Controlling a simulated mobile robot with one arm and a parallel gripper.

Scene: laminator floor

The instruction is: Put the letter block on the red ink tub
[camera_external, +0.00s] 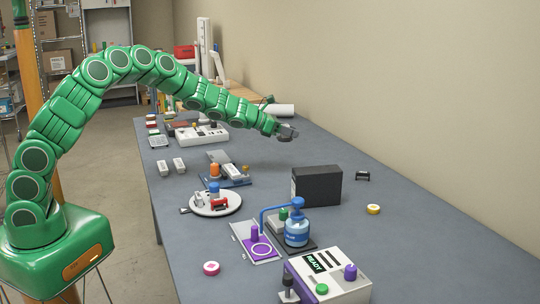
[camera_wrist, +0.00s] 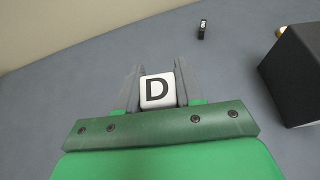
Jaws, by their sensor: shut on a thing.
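My gripper (camera_external: 287,131) is above the far half of the table in the external view. In the wrist view my gripper (camera_wrist: 158,66) is shut on a white letter block (camera_wrist: 157,93) with a black D facing the camera. The block sits between the two grey fingers, clear of other things. In the external view the block is too small to make out. Small coloured items (camera_external: 153,124), some reddish, stand in a row at the table's far left edge; I cannot tell whether one is the red ink tub.
A black box (camera_external: 316,186) stands mid-table, right of centre. A white tray (camera_external: 202,135) lies far left. The right side is mostly clear.

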